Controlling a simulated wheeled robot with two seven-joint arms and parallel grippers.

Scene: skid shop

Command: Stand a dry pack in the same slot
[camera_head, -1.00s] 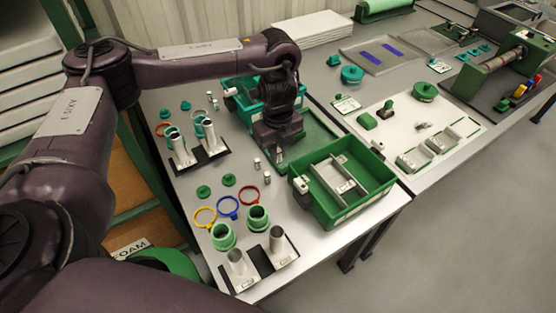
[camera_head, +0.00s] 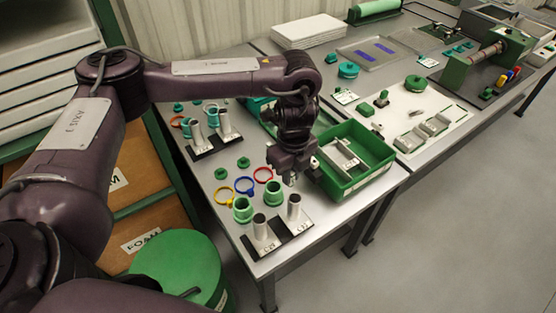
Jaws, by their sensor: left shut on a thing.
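My left gripper (camera_head: 290,178) points down over the table, beside the left corner of the green tray (camera_head: 372,145). It is shut on a small pale thing, mostly hidden between the fingers, probably a dry pack. The green tray holds a pale metal divider piece (camera_head: 345,157). I cannot tell which slot is meant. My right gripper is not in view.
Two green cups (camera_head: 243,210) (camera_head: 272,193) and yellow (camera_head: 223,196), blue (camera_head: 244,185) and red (camera_head: 263,174) rings lie close to the gripper. A teal bin is partly hidden behind my arm. A green drum (camera_head: 182,265) stands on the floor at lower left.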

